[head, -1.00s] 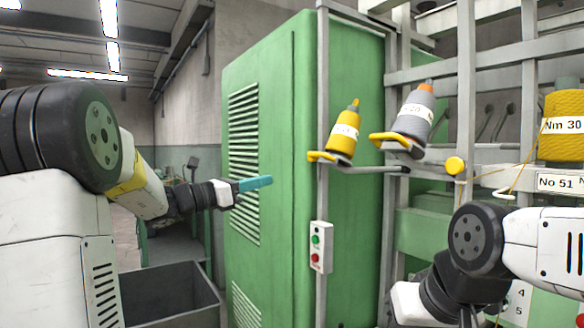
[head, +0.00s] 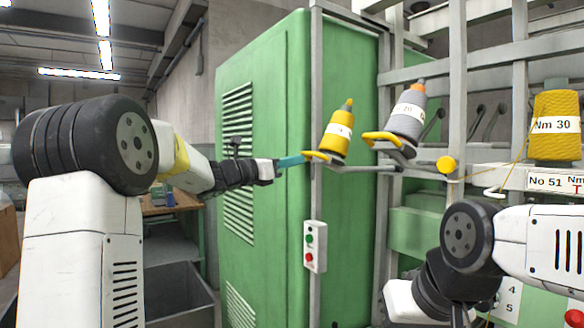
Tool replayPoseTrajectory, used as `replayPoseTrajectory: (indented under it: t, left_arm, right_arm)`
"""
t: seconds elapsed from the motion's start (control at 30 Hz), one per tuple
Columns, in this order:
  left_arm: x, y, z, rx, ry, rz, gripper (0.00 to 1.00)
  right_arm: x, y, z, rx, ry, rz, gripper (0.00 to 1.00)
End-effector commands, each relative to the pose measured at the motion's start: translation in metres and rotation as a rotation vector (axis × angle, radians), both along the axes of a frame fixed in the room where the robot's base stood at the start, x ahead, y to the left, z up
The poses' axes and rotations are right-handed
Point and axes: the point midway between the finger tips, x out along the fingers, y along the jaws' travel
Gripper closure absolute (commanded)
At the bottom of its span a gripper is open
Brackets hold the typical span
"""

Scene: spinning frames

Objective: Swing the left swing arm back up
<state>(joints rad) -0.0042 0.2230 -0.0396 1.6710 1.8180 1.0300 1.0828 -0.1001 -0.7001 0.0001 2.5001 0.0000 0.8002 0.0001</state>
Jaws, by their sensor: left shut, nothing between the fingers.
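The left swing arm is a grey bar (head: 368,168) with a yellow end (head: 316,156), reaching left from the frame across the green cabinet's edge. A tilted yellow yarn cone (head: 337,132) sits on it. My left gripper (head: 293,160), with teal fingers, is shut and empty, its tips just left of the yellow end. I cannot tell whether they touch it. A second swing arm with a yellow end (head: 378,137) carries a tilted grey cone (head: 408,113) to the right. My right arm is folded at lower right; its fingertips are out of view.
The green cabinet (head: 262,215) stands right behind my left gripper. A switch box (head: 315,246) with green and red buttons hangs below the left swing arm. A grey bin (head: 180,300) stands at lower left.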

Motion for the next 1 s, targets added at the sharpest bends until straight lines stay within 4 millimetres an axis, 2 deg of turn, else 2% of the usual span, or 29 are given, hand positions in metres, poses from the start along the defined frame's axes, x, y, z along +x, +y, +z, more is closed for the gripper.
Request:
replayPoseTrajectory:
  t: [0.27,0.37,0.5,0.63,1.0]
  left_arm:
    - [0.000,0.000,0.001,0.001,-0.001,0.000,1.00]
    - [0.001,-0.001,0.015,0.001,-0.005,-0.001,1.00]
    - [0.003,-0.005,0.043,0.001,-0.007,-0.001,1.00]
    - [0.005,-0.008,0.059,0.000,-0.004,-0.001,1.00]
    - [0.005,-0.009,0.064,-0.003,-0.004,-0.002,1.00]
  right_arm:
    - [0.000,0.000,0.000,0.000,0.000,0.000,1.00]
    - [0.000,0.000,0.000,0.000,0.000,0.000,1.00]
    - [0.000,0.000,0.000,0.000,0.000,0.000,1.00]
    - [0.000,0.000,0.000,0.000,0.000,0.000,1.00]
    - [0.000,0.000,0.000,0.000,0.000,0.000,1.00]
